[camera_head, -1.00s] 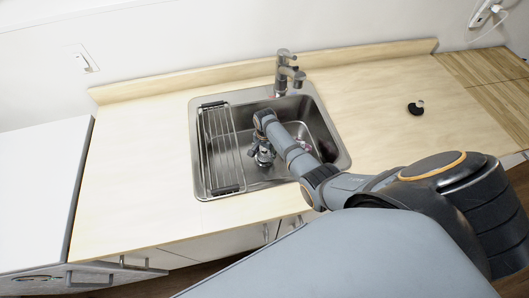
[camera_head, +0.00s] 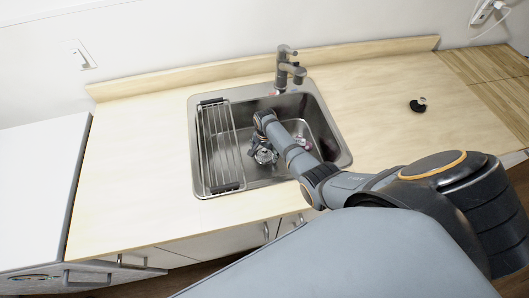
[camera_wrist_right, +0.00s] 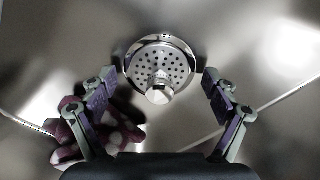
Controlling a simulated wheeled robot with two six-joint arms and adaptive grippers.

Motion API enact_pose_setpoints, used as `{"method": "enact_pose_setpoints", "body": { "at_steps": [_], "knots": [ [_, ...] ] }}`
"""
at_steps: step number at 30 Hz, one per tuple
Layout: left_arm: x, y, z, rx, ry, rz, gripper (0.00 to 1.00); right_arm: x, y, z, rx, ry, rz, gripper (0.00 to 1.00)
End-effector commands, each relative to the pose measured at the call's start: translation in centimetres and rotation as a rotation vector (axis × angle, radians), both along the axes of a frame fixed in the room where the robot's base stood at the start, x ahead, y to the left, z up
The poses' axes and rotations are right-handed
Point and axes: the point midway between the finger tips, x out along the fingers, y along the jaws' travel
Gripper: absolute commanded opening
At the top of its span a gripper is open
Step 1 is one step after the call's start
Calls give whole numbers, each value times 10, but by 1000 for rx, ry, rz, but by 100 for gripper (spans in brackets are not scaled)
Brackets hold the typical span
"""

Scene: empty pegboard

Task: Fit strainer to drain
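The strainer (camera_wrist_right: 160,62) is a round chrome disc with holes and a central knob. In the right wrist view it lies at the sink bottom, inside a shiny ring that looks like the drain's rim (camera_wrist_right: 128,62). Whether it sits fully flush I cannot tell. My right gripper (camera_wrist_right: 159,76) is open above it, with one finger on each side and visible gaps to the strainer. In the head view my right gripper (camera_head: 263,156) is down in the sink basin, and it and the arm largely hide the drain area. My left gripper is not in view.
A steel sink (camera_head: 340,140) surrounds my gripper, with a wire rack (camera_head: 220,148) on its left and a faucet (camera_head: 288,70) behind. A spotted purple-pink item (camera_wrist_right: 110,130) lies in the basin. A small black object (camera_head: 418,105) sits on the counter at right.

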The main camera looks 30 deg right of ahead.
Motion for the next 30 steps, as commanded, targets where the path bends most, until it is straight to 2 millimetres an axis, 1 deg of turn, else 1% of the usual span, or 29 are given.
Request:
{"method": "enact_pose_setpoints", "body": {
  "at_steps": [7, 10, 14, 15, 18, 21, 25, 30],
  "knots": [
    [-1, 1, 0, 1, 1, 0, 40, 0, 0, 1, 0, 0, 0, 89],
    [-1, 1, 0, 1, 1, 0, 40, 1, 0, 9, 0, -3, 0, 89],
    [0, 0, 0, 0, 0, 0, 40, 0, 0, 34, 0, -4, 0, 89],
    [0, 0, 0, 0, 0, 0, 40, 1, 0, 45, 0, -7, 0, 89],
    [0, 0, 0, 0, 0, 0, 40, 0, 0, 70, 0, -4, 0, 89],
    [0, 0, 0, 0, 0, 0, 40, -1, -1, 92, -1, -4, 0, 89],
    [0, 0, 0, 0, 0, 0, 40, -1, -1, 111, -1, -3, 0, 89],
    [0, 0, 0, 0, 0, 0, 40, -2, -1, 120, -1, 0, 0, 89]
  ]
}}
